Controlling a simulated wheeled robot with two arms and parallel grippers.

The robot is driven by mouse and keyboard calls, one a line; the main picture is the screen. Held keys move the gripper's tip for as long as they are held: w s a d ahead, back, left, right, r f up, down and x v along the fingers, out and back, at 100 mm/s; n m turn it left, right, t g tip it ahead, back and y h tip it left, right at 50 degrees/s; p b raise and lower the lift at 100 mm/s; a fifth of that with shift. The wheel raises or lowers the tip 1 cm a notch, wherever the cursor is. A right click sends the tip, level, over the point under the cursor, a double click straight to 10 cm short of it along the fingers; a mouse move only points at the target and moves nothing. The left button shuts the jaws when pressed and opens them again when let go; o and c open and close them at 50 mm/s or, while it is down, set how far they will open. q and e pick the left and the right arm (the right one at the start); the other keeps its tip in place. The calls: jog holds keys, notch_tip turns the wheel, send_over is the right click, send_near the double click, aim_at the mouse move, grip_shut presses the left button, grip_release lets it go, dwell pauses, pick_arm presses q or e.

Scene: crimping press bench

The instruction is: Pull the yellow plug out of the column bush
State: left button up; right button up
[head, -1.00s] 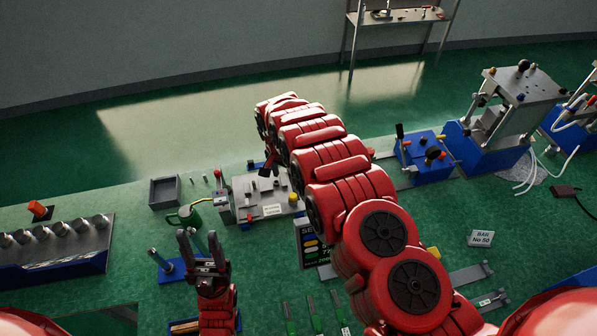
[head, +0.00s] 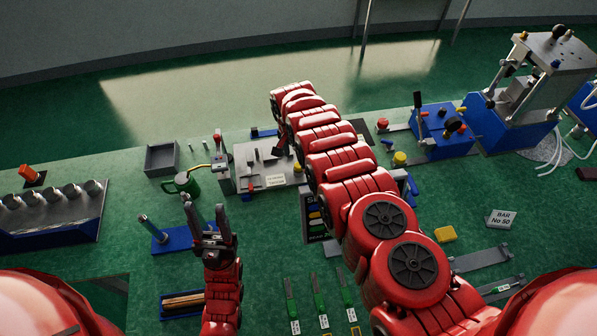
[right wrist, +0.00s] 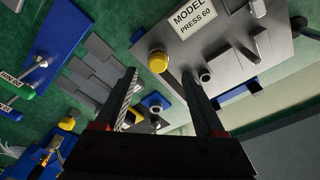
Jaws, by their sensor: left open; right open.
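A round yellow plug (right wrist: 158,62) stands at the edge of the grey plate labelled MODEL PRESS 60 (right wrist: 222,45) in the right wrist view. A hollow grey ring (right wrist: 206,76) sits beside it; the bush under the plug is hidden. My right gripper (right wrist: 159,76) is open and empty, with the plug seen between its fingertips; I cannot tell how far beyond them it is. In the head view my right arm hides most of that gripper over the grey plate (head: 246,179). My left gripper (head: 205,212) is open and empty, fingers pointing away, near the blue stand.
A blue stand with a post (head: 172,239), a green mug (head: 182,184) and a grey bin (head: 162,160) lie near my left gripper. A blue box with knobs (head: 441,132) and a tall press (head: 525,90) stand at right. A yellow block (head: 445,234) lies on the green bench.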

aim_at(298, 165)
jog(key=f+b, duration=0.5)
jog(key=shift+w+d+f, duration=0.25)
jog(key=shift+d, duration=0.15)
jog(key=shift+r, duration=0.15)
jog(key=shift+c, duration=0.7)
grip_shut()
